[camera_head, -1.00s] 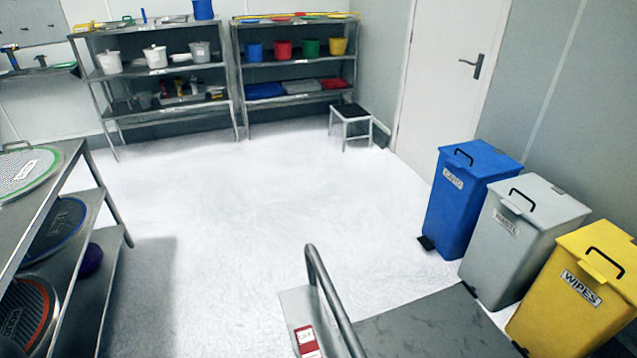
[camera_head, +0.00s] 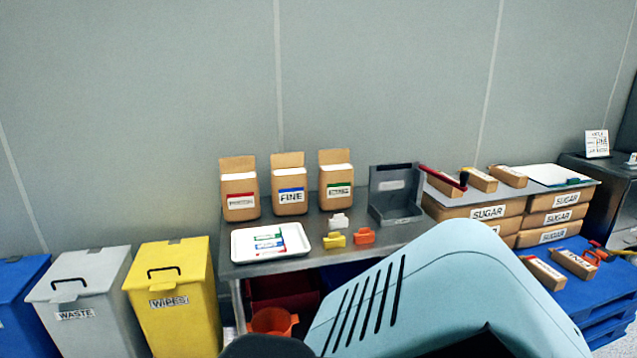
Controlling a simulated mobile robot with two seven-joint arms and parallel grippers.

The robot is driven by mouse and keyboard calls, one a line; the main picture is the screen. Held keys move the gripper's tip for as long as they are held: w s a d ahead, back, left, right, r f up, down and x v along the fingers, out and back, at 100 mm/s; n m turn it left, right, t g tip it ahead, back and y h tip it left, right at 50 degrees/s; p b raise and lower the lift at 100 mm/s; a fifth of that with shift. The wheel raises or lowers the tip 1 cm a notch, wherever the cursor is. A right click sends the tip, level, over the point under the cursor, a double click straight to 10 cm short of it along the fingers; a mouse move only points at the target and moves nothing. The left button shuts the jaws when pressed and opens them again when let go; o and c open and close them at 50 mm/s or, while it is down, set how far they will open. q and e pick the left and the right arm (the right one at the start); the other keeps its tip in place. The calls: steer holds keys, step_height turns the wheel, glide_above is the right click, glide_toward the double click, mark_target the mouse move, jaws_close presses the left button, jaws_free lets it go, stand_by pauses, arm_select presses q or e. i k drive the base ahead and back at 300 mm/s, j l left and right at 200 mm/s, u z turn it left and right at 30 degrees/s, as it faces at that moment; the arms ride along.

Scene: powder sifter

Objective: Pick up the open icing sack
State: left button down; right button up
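Three brown paper sacks stand upright in a row on a steel table, each with its back flap raised and a white top showing. The left sack (camera_head: 240,196) has a red label too blurred to read. The middle sack (camera_head: 289,190) has a blue label reading FINE. The right sack (camera_head: 336,186) has a green label that I cannot read clearly. I cannot tell from the labels which one is the icing sack. A pale blue link of my own arm fills the lower middle. Neither gripper shows.
A white tray (camera_head: 240,245) with marker pens lies in front of the sacks. Small white, yellow (camera_head: 335,240) and orange (camera_head: 364,236) clips and a grey scoop-shaped bin (camera_head: 396,212) are to the right. SUGAR packs (camera_head: 487,212) stand further right. A yellow bin (camera_head: 172,300) stands left.

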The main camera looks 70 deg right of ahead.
mark_target(336, 181)
steer(key=k+l, duration=0.5)
steer(key=l, duration=0.15)
steer(key=k+l, duration=0.5)
steer(key=l+z, duration=0.15)
steer(key=z, duration=1.7)
